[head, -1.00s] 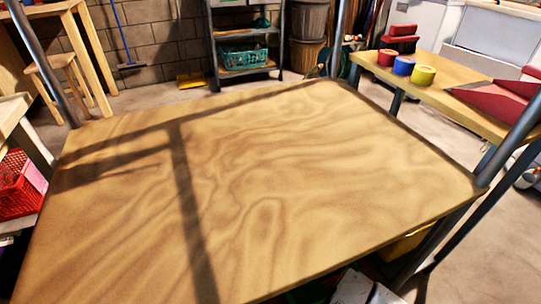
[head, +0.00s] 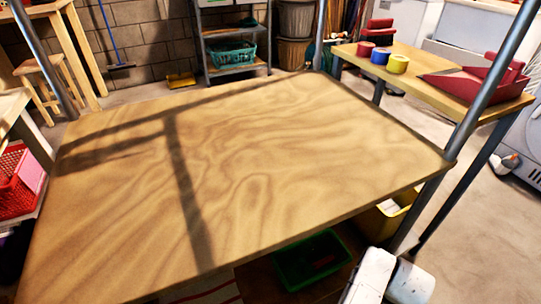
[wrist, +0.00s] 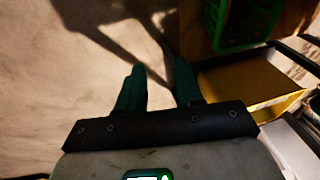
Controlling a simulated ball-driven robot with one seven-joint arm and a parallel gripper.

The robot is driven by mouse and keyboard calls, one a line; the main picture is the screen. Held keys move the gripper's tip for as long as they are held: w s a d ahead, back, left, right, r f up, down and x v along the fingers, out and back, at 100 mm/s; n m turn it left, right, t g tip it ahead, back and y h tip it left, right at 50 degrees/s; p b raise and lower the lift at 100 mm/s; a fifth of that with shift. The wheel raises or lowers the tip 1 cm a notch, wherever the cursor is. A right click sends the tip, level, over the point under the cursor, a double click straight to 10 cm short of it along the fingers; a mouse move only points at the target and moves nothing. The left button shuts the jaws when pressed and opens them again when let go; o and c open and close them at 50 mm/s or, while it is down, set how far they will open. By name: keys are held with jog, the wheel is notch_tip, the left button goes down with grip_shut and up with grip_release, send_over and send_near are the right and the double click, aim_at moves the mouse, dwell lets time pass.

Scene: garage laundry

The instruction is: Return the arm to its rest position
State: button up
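My gripper (wrist: 159,78) shows in the wrist view with its two dark green fingers apart and nothing between them. It points down over the bare floor, beside the yellow bin and the green bin. In the head view only white links of my arm show, at the bottom right beside the table's near right leg. The gripper itself is out of the head view.
A large bare wooden table (head: 240,180) with metal posts fills the middle. Below it are a green bin (head: 310,260) and a yellow bin (head: 385,218). A side bench (head: 430,75) holds tape rolls and a red tray. A red basket (head: 18,185) stands left.

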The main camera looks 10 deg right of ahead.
jog(key=d+r+n+t+h, duration=0.2)
jog(key=d+r+n+h, duration=0.25)
jog(key=d+r, duration=0.9)
jog(key=s+a+f+n+g+y, duration=0.2)
jog(key=s+a+f+n, duration=0.2)
jog(key=s+a, duration=0.45)
jog(key=s+a+f+n+g+y, duration=0.25)
jog(key=s+a+f+n, duration=0.2)
jog(key=s+a, duration=0.45)
notch_tip(320, 180, up, 30)
jog(key=s+p, duration=0.1)
jog(key=p, duration=2.8)
jog(key=shift+s+d+t+y, duration=0.3)
jog(key=shift+t, duration=0.05)
